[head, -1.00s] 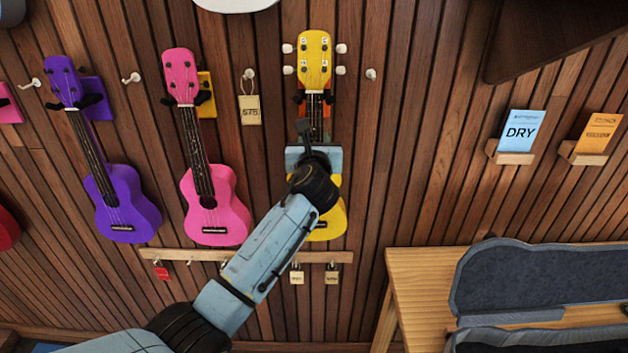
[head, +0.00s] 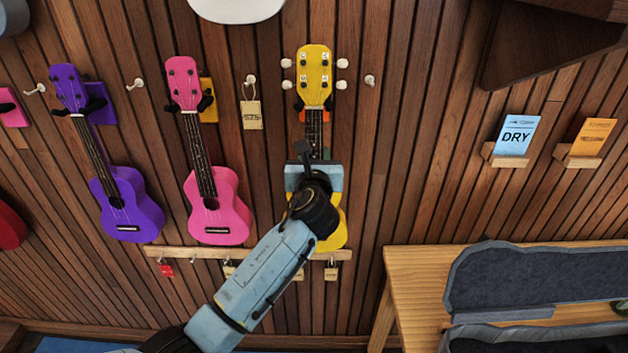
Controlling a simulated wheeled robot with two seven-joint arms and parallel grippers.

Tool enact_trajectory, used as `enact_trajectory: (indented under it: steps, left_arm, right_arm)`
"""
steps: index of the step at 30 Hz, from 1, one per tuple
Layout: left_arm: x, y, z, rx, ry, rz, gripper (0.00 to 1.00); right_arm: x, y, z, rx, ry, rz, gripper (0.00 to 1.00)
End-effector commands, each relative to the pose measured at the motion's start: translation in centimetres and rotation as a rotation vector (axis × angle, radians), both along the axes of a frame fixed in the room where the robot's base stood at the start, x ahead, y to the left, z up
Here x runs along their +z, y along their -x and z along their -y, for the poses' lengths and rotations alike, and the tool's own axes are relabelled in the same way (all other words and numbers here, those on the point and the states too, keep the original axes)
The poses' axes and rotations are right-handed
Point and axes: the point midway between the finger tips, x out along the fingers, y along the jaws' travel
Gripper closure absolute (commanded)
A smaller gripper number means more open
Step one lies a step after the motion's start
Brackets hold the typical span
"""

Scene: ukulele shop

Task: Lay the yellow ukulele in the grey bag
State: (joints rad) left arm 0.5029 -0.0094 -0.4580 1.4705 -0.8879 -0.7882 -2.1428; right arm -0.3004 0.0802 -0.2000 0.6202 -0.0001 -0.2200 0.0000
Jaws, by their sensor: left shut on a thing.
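The yellow ukulele (head: 314,63) is upright against the slatted wall, headstock up. My left gripper (head: 312,172) is in front of its upper body, where the neck meets it, and is shut on the ukulele. The gripper and forearm hide much of the body, and the fingertips cannot be made out. The grey bag (head: 540,283) lies open on a wooden table at the lower right, its dark padded lid raised. Its lower part is cut off by the frame's bottom edge. My right gripper is not in view.
A pink ukulele (head: 216,205) and a purple ukulele (head: 130,205) hang to the left. Blue "DRY" (head: 517,135) and orange (head: 592,136) cards stand on wall holders at right. The wall between ukulele and cards is mostly clear.

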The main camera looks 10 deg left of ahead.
Motion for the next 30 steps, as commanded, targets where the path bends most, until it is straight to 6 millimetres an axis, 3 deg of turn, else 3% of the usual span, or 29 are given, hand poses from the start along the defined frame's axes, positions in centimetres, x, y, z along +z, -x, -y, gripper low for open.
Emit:
enact_trajectory:
  steps: [17,30]
  left_arm:
    - [0.2,0.8,0.2,-0.001,0.0,0.003,1.0]
    - [0.3,2.9,0.6,-0.001,0.0,0.003,1.0]
  right_arm:
    - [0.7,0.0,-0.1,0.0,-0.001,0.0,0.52]
    - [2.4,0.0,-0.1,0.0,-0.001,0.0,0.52]
